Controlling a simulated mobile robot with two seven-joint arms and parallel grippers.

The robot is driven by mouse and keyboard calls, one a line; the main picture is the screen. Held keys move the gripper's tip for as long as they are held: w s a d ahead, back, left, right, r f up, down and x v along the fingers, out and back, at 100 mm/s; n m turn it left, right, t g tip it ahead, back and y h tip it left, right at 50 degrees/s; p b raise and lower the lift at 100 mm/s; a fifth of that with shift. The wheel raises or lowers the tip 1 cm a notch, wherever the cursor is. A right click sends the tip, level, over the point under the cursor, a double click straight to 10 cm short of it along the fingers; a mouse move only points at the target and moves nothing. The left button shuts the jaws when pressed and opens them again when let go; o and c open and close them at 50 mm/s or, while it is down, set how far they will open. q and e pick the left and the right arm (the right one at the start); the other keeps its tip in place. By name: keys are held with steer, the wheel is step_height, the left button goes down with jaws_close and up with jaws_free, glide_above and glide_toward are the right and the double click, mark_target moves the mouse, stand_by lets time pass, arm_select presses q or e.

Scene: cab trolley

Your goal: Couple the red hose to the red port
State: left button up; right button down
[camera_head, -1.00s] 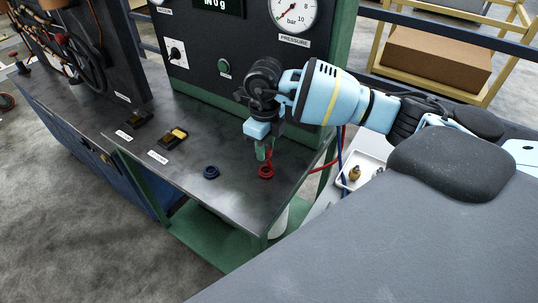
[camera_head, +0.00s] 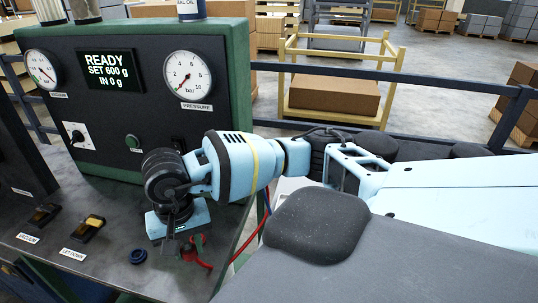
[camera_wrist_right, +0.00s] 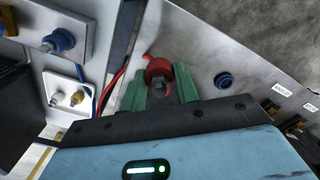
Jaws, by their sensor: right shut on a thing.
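My right gripper (camera_head: 190,243) is low over the right front of the bench, and its arm comes in from the right. In the right wrist view its green fingers (camera_wrist_right: 160,92) are shut on the red hose's end (camera_wrist_right: 158,69), a red ring-like piece with a grey middle. The red end (camera_head: 198,252) is partly hidden by the gripper in the head view. I cannot tell whether it touches the bench. The red hose (camera_head: 250,241) runs up past the bench's right edge. I cannot make out the red port. My left gripper is not in view.
A blue ring (camera_head: 138,256) sits on the bench left of my gripper, and also shows in the wrist view (camera_wrist_right: 224,80). The panel (camera_head: 112,128) with gauges stands behind.

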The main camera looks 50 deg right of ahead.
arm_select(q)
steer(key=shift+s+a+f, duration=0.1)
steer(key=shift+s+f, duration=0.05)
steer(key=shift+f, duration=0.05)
arm_select(e)
steer(key=n, duration=0.2)
steer(key=s+n, duration=0.1)
steer(key=n, duration=0.1)
steer(key=s+a+n, duration=0.1)
steer(key=n, duration=0.1)
steer(key=shift+s+a+r, duration=0.1)
steer(key=shift+s+r, duration=0.05)
steer(key=shift+s, duration=0.05)
